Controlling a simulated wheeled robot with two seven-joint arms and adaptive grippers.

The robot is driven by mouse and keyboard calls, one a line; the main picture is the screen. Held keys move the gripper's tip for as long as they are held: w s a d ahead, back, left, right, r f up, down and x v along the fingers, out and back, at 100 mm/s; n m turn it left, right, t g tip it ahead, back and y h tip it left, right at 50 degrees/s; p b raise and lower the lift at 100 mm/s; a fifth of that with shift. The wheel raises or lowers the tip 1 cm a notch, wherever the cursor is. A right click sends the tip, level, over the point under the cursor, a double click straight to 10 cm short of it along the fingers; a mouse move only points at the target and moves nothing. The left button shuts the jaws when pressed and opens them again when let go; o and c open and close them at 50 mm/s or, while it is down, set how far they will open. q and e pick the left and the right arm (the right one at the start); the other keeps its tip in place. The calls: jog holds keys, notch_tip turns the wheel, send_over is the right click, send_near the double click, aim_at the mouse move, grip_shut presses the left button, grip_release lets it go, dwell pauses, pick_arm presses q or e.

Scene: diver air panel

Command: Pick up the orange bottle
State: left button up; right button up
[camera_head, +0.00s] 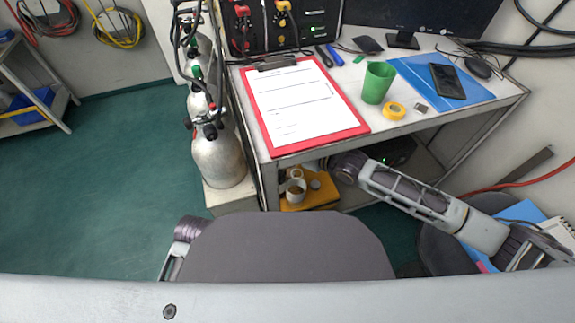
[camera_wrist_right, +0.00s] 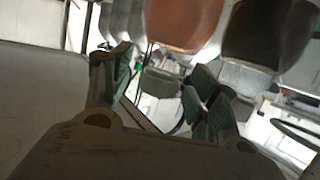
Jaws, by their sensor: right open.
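In the right wrist view, a rounded orange-brown object (camera_wrist_right: 183,22) hangs into the top edge, beyond my right gripper (camera_wrist_right: 160,88). It may be the orange bottle, but only part of it shows and I cannot tell for sure. My right gripper is open, its two fingers apart, with nothing gripped between them. In the head view my right arm reaches in from the right to the desk's front edge; its gripper is hidden there. No orange bottle can be made out in the head view. My left gripper is out of view.
The desk holds a red clipboard (camera_head: 307,104), green cup (camera_head: 377,83), yellow tape roll (camera_head: 394,110) and phone (camera_head: 447,81). Below are a mug (camera_head: 296,190) on a yellow case (camera_head: 322,196). Gas cylinders (camera_head: 218,155) stand left of the desk. Green floor (camera_head: 90,180) is clear at left.

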dwell(0.3)
jog(key=shift+s+f, duration=0.1)
grip_shut()
